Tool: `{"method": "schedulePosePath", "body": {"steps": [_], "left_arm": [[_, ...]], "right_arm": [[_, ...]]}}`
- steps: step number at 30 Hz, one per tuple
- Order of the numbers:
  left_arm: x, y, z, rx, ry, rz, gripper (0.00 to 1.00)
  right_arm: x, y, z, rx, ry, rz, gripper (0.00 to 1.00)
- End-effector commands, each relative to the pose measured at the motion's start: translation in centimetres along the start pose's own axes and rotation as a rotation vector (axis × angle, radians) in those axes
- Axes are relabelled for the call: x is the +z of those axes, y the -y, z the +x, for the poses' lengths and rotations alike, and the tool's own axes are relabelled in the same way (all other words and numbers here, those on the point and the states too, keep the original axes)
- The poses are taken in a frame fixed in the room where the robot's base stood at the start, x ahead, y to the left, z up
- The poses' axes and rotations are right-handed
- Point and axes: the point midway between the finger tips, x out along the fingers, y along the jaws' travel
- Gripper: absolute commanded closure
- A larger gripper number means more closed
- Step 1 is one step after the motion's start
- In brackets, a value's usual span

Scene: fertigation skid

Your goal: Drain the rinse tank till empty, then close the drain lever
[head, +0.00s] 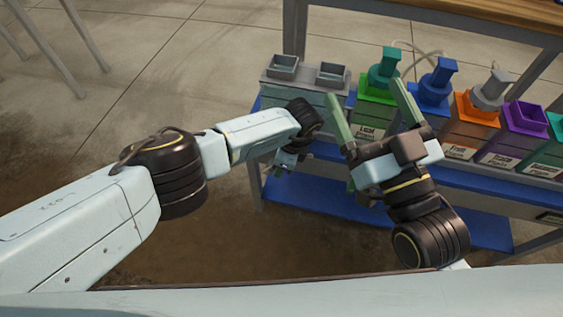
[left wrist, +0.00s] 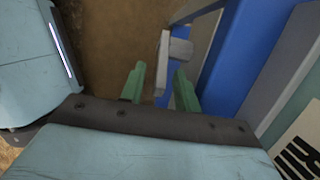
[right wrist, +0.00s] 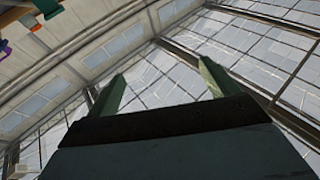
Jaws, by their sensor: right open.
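The rinse tank (head: 292,98) is a pale box with a grey top and two square openings, at the left end of the bench row; its water level cannot be seen. In the left wrist view its label (left wrist: 303,150) is partly cut off. A pale grey flat lever (left wrist: 162,62) on a grey stub sticks out in front of the blue shelf edge. My left gripper (head: 281,170) is low at the tank's front left; in its wrist view the fingers (left wrist: 158,85) are apart, with the lever between them. My right gripper (head: 366,92) is open, empty and raised.
Green (head: 376,103), blue (head: 432,110), orange (head: 474,117) and purple (head: 524,130) containers stand right of the tank. A blue lower shelf (head: 375,215) runs beneath. Floor (head: 190,85) is clear at the left. The right wrist view shows mostly glazed roof.

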Motion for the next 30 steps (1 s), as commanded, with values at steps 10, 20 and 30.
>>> {"method": "schedulePosePath", "body": {"steps": [10,20,30], "left_arm": [[0.0,0.0,-0.6,0.000,-0.001,0.000,0.68],[0.1,0.0,-2.9,-0.001,-0.001,0.001,0.68],[0.1,0.0,-5.6,-0.001,0.000,0.000,0.68]], "right_arm": [[1.1,-0.2,-0.1,0.005,0.071,-0.003,0.13],[6.2,-1.3,-1.7,0.033,0.412,-0.015,0.13],[10.9,-2.6,-6.0,0.067,0.790,-0.020,0.13]]}}
